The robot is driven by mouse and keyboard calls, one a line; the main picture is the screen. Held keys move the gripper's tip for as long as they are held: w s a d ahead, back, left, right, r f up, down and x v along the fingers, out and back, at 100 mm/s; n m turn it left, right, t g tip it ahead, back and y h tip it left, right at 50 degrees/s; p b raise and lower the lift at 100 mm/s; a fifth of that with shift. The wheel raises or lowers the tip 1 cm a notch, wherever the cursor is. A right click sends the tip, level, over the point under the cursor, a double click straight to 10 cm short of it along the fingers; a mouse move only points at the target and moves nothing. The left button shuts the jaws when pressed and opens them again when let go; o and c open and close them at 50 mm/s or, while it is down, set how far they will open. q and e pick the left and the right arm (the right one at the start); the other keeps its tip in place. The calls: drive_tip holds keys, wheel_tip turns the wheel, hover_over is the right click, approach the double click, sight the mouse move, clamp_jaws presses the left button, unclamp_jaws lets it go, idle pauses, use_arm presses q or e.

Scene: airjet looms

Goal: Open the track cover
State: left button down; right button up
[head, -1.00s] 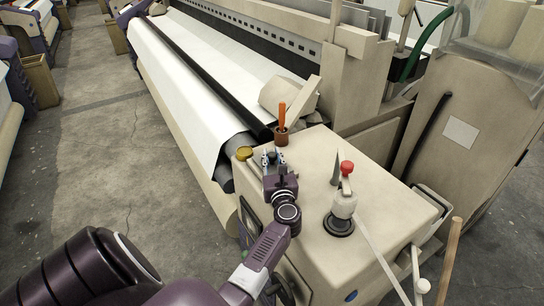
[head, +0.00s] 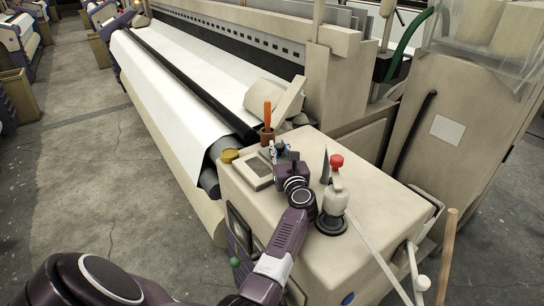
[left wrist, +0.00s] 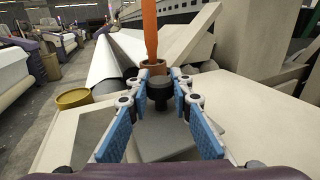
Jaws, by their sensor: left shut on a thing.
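My left gripper (head: 279,152) is above the top of the beige machine box, to the right of a small grey framed panel (head: 256,172). In the left wrist view, its blue-padded fingers (left wrist: 160,88) close around a black knob (left wrist: 160,94). Below the knob is a flat grey plate (left wrist: 165,143), which looks like the track cover; the fingers hide part of it. I cannot tell whether the framed panel in the head view is the cover or its opening. My right gripper is not in view.
An orange-handled tool stands in a brown cup (head: 267,136) just beyond the gripper. A yellow-lidded pot (head: 229,155) is to the left. The box top (head: 385,195) is clear farther right.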

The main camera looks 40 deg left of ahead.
sight(280, 145)
use_arm(q)
drive_tip(key=c, duration=1.7)
unclamp_jaws()
wheel_tip(280, 145, up, 10)
